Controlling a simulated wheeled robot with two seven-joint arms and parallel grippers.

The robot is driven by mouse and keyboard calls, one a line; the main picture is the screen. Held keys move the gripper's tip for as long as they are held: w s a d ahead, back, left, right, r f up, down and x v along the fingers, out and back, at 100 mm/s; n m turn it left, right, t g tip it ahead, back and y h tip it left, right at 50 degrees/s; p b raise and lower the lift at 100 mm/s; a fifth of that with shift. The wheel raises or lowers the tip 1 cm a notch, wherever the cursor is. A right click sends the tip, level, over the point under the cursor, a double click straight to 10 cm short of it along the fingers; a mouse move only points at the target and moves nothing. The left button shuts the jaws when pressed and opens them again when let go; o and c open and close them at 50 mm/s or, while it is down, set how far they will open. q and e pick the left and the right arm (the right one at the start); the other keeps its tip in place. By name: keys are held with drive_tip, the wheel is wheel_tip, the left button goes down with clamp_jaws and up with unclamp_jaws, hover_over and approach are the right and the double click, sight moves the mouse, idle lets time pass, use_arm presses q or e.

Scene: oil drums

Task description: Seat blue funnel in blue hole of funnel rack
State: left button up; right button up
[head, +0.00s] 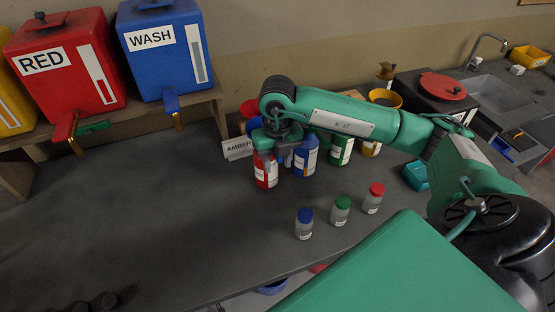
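My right gripper (277,160) hangs over the bench, just above and behind the red and blue bottles. Its fingers are partly hidden, so I cannot tell whether they are open or shut. A blue rounded piece (256,125), probably the blue funnel, shows just left of the gripper's wrist. I cannot tell whether the gripper touches it. A red rounded piece (249,107) shows behind it. A yellow funnel-like cone (386,97) stands beyond the forearm. The funnel rack and its blue hole are hidden or cannot be made out behind my arm. My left gripper is not in view.
Red (265,172), blue (306,157), green (341,149) and yellow (371,149) bottles stand in a row beside an AMBER sign (238,148). Small jars (341,211) stand nearer. Red (64,62) and blue WASH (164,48) drums sit at the back left. The left bench is clear.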

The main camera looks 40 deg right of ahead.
clamp_jaws()
drive_tip(key=shift+r+p, duration=0.4)
drive_tip(key=shift+r, duration=0.55)
drive_tip(key=shift+r+p, duration=1)
drive_tip(key=shift+r, duration=1.1)
